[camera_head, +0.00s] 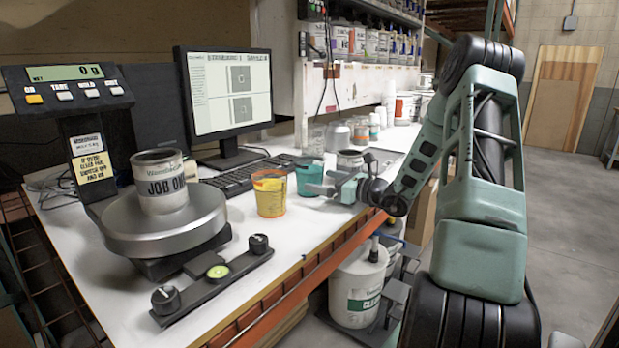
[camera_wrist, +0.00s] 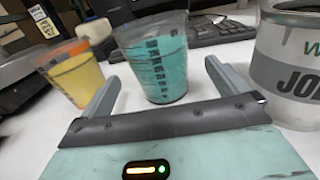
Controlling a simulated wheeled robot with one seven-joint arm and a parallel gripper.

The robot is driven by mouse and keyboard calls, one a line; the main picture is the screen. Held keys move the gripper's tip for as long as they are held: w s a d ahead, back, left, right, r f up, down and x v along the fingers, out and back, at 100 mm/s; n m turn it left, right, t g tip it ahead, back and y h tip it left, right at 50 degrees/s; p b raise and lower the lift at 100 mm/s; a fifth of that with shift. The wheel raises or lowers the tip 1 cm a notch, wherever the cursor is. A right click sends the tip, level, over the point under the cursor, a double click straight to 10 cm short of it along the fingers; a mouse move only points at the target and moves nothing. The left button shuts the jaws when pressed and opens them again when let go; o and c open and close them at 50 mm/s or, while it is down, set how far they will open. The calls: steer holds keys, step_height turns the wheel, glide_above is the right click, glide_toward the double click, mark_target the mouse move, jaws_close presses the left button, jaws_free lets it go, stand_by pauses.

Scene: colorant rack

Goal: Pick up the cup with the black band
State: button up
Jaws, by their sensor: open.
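I see no cup with a plainly black band. A teal cup (camera_head: 309,178) with black measuring marks stands upright on the bench; in the wrist view it (camera_wrist: 155,62) stands ahead of my gripper (camera_wrist: 162,72), between the lines of the two fingers. My gripper (camera_head: 322,184) is open, low over the bench, with nothing held. A yellow cup with an orange rim (camera_head: 269,196) stands left of the teal one, and also shows in the wrist view (camera_wrist: 76,76). A metal can with a dark grey lettered band (camera_wrist: 290,70) stands right of my gripper; its top (camera_head: 349,158) shows behind my gripper.
A similar lettered can (camera_head: 160,182) sits on the round scale (camera_head: 120,225) at left. A keyboard (camera_head: 240,176) and a monitor (camera_head: 226,95) are behind the cups. Jars (camera_head: 361,130) stand at the back. The bench's front edge (camera_head: 300,270) is near.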

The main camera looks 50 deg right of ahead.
mark_target(309, 177)
steer(key=w, duration=0.2)
steer(key=w+a, duration=0.1)
steer(key=w, duration=0.2)
steer(key=shift+w+p, duration=0.1)
steer(key=shift+p, duration=0.2)
steer(key=c, duration=1.3)
steer(key=shift+r, duration=0.15)
step_height(309, 177, up, 10)
steer(key=shift+f, duration=0.2)
